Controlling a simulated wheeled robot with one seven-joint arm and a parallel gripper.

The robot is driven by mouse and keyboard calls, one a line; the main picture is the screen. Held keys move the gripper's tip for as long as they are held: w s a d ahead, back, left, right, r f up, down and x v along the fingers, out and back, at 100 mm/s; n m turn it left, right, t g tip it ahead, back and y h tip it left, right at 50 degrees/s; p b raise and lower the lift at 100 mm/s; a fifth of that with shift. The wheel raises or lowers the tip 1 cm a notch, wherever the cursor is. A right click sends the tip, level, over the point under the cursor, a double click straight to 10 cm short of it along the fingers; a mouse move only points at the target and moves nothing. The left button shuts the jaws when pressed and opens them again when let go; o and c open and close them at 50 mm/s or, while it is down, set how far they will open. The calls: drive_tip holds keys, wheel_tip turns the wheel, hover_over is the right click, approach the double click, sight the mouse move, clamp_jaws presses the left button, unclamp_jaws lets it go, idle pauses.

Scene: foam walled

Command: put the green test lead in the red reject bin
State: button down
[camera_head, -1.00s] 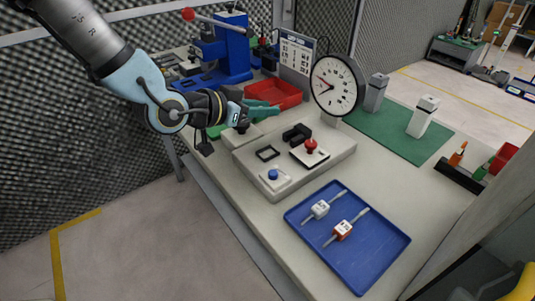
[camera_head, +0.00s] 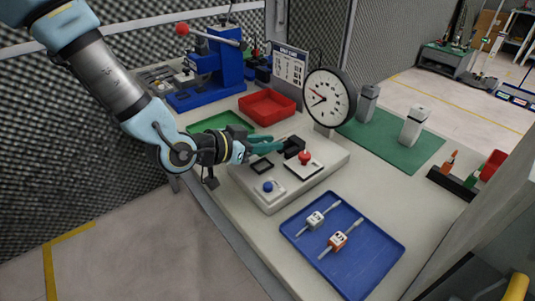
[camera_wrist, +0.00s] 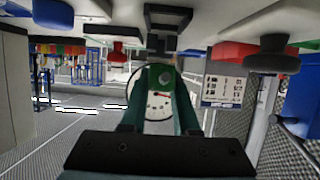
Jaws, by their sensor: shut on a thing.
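My gripper (camera_head: 268,143) has teal fingers and reaches over the grey fixture box (camera_head: 300,185), near the black block on its top. In the upside-down wrist view, the fingers are shut on a small green piece (camera_wrist: 162,76), which I take to be the green test lead. Most of it is hidden by the fingers, and in the head view I cannot make it out. The red reject bin (camera_head: 267,104) is an open red tray on the bench behind the gripper. It looks empty.
A green tray (camera_head: 218,122) lies left of the red bin, partly behind my arm. A dial gauge (camera_head: 329,98) stands behind the fixture. A blue tray (camera_head: 345,245) with a white and a red-marked lead lies in front. A blue press (camera_head: 215,65) stands at the back left.

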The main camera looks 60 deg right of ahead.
sight(268, 164)
drive_tip(key=shift+f+p, duration=0.45)
drive_tip(key=shift+f, duration=1.45)
drive_tip(key=shift+f+b, duration=0.3)
drive_tip(key=shift+b, duration=0.05)
drive_tip(key=c, duration=0.7)
unclamp_jaws()
drive_tip(key=shift+o, duration=0.2)
drive_tip(key=shift+r+p, duration=0.15)
drive_tip(key=shift+p, duration=0.25)
